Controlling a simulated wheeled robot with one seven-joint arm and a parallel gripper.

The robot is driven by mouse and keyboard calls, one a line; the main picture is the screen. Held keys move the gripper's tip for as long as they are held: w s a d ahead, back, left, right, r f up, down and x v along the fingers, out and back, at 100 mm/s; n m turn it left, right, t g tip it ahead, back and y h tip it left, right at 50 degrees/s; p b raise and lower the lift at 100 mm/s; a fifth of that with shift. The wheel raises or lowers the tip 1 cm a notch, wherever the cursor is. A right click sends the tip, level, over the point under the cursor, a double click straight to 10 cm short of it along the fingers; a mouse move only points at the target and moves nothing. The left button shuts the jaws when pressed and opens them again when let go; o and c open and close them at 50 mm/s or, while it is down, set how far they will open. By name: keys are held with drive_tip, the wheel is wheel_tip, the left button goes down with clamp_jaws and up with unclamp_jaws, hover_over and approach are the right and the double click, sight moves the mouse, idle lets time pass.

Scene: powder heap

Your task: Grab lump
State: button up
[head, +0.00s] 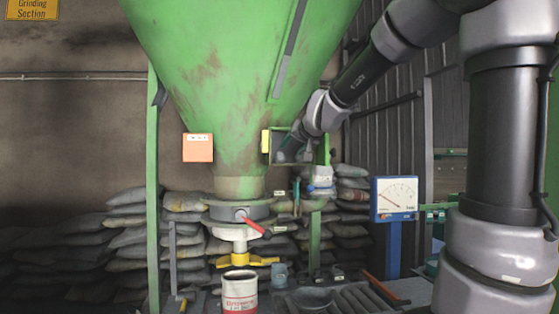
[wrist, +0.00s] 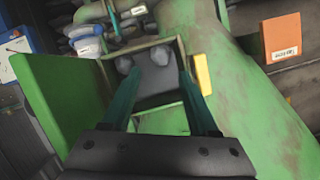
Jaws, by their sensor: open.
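In the wrist view two grey lumps sit at the far side of an open square hatch (wrist: 178,45) in the green hopper: a left lump (wrist: 124,64) and a right lump (wrist: 160,54). My gripper (wrist: 158,73) is open, its two teal fingers reaching into the hatch opening. The left lump is by the left fingertip; the right lump is beyond the gap between the fingers. I cannot tell whether either touches a finger. In the head view my gripper (head: 291,147) is at the hatch on the hopper's right side, and the lumps are not discernible.
The green hopper (head: 235,75) fills the centre. A green hatch door (wrist: 58,105) stands open to the left in the wrist view. An orange box (head: 198,148) is on the hopper. Below are a red-handled valve (head: 254,224) and a drum (head: 239,291). A dial gauge (head: 396,196) stands right.

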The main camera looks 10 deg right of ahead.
approach(282, 155)
drive_tip(key=f+x, duration=0.1)
drive_tip(key=x, duration=0.3)
drive_tip(key=shift+t, duration=0.3)
drive_tip(key=x, duration=0.5)
drive_tip(key=shift+w+r, duration=0.2)
clamp_jaws()
drive_tip(key=shift+r, duration=0.1)
